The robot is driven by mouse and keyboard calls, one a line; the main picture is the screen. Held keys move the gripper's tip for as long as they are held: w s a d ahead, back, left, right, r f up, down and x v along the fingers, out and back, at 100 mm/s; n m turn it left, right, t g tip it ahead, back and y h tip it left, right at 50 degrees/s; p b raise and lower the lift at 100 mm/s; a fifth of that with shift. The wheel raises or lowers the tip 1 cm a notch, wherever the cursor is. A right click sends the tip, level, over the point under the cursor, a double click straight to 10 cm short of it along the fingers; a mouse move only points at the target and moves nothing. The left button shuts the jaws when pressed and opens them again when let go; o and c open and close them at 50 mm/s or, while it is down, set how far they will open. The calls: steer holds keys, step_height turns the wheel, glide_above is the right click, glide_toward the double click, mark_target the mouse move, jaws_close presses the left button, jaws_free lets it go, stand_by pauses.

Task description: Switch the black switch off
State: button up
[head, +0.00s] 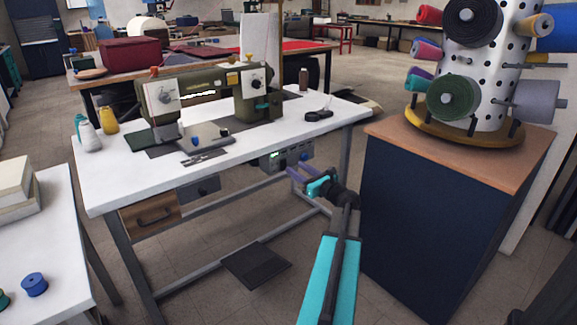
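A grey control box (287,158) hangs under the front edge of the white sewing table (232,152). It has a small green light and several small knobs or buttons on its face. I cannot make out a black switch on it; the details are too small and my gripper is close in front. My gripper (295,171), with purplish fingers and a cyan part behind them, is just below and in front of the box's right part. Whether it touches the box cannot be told. I see nothing held in it, and the gap between its fingers is unclear.
A dark cabinet (425,230) with a wooden top and a thread-spool tower (489,70) stands close right of my arm. A green sewing machine (200,95) is on the table. A black pedal (256,264) is on the floor below. A white table (45,255) stands at left.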

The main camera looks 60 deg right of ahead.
mark_target(284, 160)
steer(key=shift+b+x, duration=0.4)
steer(key=shift+x, duration=2.6)
